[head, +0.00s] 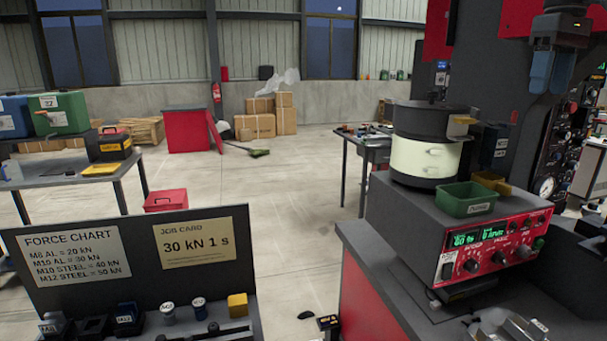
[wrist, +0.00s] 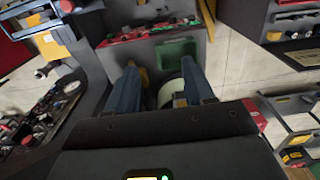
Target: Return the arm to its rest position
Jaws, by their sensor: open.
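My gripper (head: 552,75) shows at the upper right of the head view, pointing down, with blue fingers. It is right of the bowl feeder (head: 425,158), a dark drum with a pale band, and higher than it. In the wrist view my gripper (wrist: 160,72) has its two blue fingers spread apart, with nothing held between them. A green bin (wrist: 176,48) and part of a pale round thing show beyond the fingertips. In the head view the green bin (head: 468,199) sits on the red-fronted control unit (head: 480,248).
A dark machine column stands close beside my gripper at the right. A board with a force chart (head: 75,260) and a job card (head: 193,243) stands at the lower left. A grey table (head: 62,176) is at the left. The floor (head: 270,195) between is mostly clear.

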